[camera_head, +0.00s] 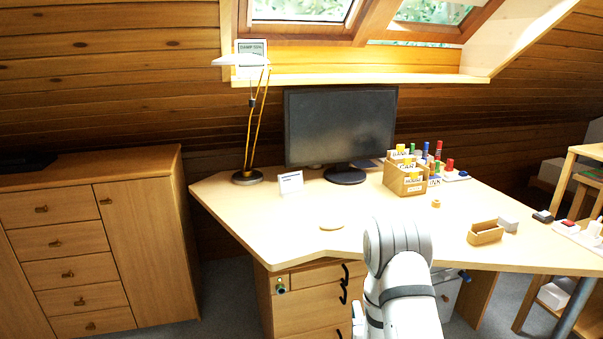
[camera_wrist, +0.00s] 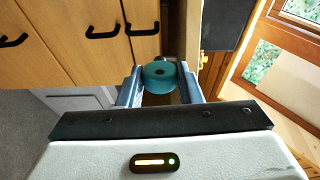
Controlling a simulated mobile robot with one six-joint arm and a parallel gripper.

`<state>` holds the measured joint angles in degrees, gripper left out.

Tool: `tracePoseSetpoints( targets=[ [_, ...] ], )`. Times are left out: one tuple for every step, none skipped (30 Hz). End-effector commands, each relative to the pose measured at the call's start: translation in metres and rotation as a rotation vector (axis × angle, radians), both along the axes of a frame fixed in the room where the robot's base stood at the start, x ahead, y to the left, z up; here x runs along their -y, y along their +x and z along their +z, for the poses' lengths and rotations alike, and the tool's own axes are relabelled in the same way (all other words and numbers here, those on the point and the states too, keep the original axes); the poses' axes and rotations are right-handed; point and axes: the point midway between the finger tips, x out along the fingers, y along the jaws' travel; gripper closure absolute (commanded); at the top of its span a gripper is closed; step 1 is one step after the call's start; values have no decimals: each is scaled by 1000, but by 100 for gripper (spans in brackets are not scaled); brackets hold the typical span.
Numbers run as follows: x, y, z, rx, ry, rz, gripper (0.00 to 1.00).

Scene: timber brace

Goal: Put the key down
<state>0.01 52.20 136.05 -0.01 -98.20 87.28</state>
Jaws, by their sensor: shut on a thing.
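The key shows in the wrist view as a teal round head (camera_wrist: 159,70) with a dark hole in it. My gripper (camera_wrist: 158,84) is shut on it, with one blue-grey finger on each side. The rest of the key is hidden. Drawer fronts with black handles lie beyond the fingers, to the upper left; I cannot tell whether the key touches anything there. In the head view my arm hides the gripper and the key.
The pale desk (camera_head: 385,232) has bare room at its middle and left. A round coaster (camera_head: 331,225), monitor (camera_head: 341,124), lamp (camera_head: 248,177), white card (camera_head: 290,182), wooden organiser (camera_head: 404,182) and small open wooden box (camera_head: 485,233) stand on it. A drawer cabinet (camera_head: 318,312) is below.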

Motion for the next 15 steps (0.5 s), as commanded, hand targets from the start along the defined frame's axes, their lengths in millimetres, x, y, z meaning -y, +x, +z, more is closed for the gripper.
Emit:
tracePoseSetpoints(
  targets=[
    [0,-2,26,0,0,0,97],
    [0,-3,34,0,0,0,97],
    [0,-4,44,1,0,0,97],
    [0,-5,51,1,0,0,97],
    [0,-6,59,1,0,0,97],
    [0,-7,69,2,0,0,97],
    [0,-8,76,2,0,0,97],
    [0,-9,84,2,0,0,97],
    [0,-11,93,1,0,0,97],
    [0,-11,101,1,0,0,97],
    [0,-12,108,1,0,0,97],
    [0,-14,118,1,0,0,97],
    [0,-15,125,1,0,0,97],
    [0,-15,131,1,0,0,97],
    [0,-17,140,1,0,0,97]
  ],
)
